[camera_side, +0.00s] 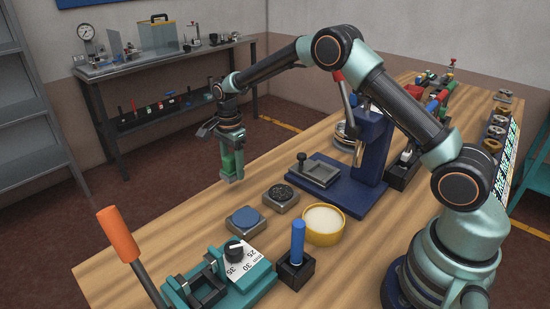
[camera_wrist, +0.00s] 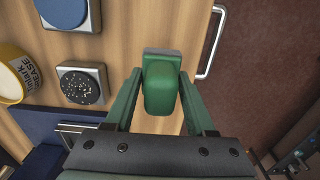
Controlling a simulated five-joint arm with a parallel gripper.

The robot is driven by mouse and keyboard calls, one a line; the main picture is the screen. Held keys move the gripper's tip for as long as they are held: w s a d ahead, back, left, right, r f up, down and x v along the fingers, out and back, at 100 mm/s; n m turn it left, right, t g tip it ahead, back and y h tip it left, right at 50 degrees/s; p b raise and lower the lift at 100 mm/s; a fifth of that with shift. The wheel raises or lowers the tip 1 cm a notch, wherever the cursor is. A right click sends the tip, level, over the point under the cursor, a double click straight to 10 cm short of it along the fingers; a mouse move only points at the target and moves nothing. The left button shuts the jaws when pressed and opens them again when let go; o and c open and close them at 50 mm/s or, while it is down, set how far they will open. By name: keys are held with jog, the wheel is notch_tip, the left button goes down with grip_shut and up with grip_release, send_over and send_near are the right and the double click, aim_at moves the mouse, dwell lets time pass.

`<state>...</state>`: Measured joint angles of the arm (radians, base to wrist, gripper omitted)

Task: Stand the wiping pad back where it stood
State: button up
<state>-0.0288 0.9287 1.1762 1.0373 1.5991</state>
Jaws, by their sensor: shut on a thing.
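My gripper (camera_side: 231,147) is shut on the wiping pad (camera_side: 231,164), a green block with a grey layer at its far end. In the wrist view the green block (camera_wrist: 161,92) sits between the two green fingers, with its grey end (camera_wrist: 162,52) pointing away from my gripper. The side view shows the pad upright near the table's back-left edge, low over the wood; I cannot tell whether it touches. A square grey block with a blue disc (camera_side: 245,220) and one with a dark speckled disc (camera_side: 281,198) stand in front of it.
A yellow tub of pale grease (camera_side: 324,224) and a blue handle in a black holder (camera_side: 297,253) stand nearer. A blue lever press (camera_side: 352,185) is to the right. A teal dial fixture (camera_side: 222,280) is front left.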

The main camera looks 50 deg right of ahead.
aim_at(235, 190)
jog(key=shift+f, duration=2.3)
jog(key=o, duration=1.3)
jog(key=shift+f, duration=0.15)
